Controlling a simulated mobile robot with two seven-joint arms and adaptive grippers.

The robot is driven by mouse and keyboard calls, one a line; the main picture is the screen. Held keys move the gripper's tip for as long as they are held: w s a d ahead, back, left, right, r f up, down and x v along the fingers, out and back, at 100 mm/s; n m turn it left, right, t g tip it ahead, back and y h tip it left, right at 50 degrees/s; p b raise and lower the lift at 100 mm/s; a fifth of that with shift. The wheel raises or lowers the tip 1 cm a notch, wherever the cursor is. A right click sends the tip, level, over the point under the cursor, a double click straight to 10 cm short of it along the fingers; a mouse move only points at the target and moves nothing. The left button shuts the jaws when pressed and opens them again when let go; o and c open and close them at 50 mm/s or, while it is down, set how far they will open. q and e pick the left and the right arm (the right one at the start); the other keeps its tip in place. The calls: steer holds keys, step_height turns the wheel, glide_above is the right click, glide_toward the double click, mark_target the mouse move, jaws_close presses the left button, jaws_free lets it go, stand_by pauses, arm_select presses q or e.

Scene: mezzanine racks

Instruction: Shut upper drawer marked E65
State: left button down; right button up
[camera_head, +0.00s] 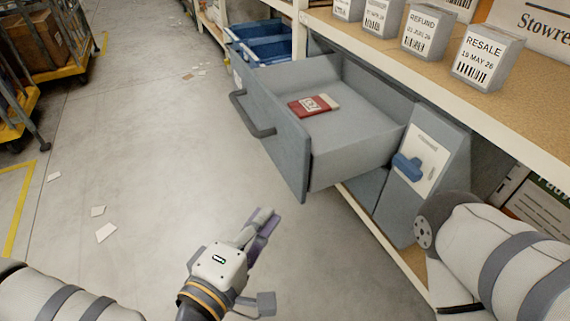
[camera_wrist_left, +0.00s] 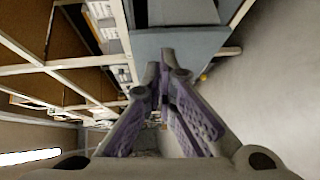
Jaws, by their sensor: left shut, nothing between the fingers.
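A grey drawer (camera_head: 283,140) stands pulled out of the rack, with a dark bar handle (camera_head: 252,115) on its front. A red and white box (camera_head: 313,105) lies inside it. No E65 marking is readable from here. My left gripper (camera_head: 264,221) is shut and empty, below and in front of the drawer front and apart from it in the head view. In the left wrist view its purple-padded fingers (camera_wrist_left: 165,65) meet in front of a grey-blue panel (camera_wrist_left: 185,44), which looks like the drawer. My right gripper is out of view.
Blue bins (camera_head: 262,45) sit beyond the drawer. A panel with a blue lever (camera_head: 408,166) is to its right. Labelled boxes (camera_head: 426,34) stand on the shelf above. My right arm is at the right. Paper scraps (camera_head: 105,232) lie on the open floor; yellow carts stand at left.

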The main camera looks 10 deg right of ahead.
arm_select(q)
steer(key=w+a+r+n+t, duration=0.2)
steer(key=w+r, duration=0.1)
steer(key=w, duration=0.1)
glide_toward(298, 131)
steer(key=w+a, duration=0.1)
steer(key=w, duration=0.2)
steer(key=d, duration=0.1)
steer(key=w+d+b, duration=0.1)
steer(key=d, duration=0.1)
steer(key=shift+w+d+y, duration=0.1)
steer(key=shift+d+y, duration=0.05)
steer(key=shift+y, duration=0.25)
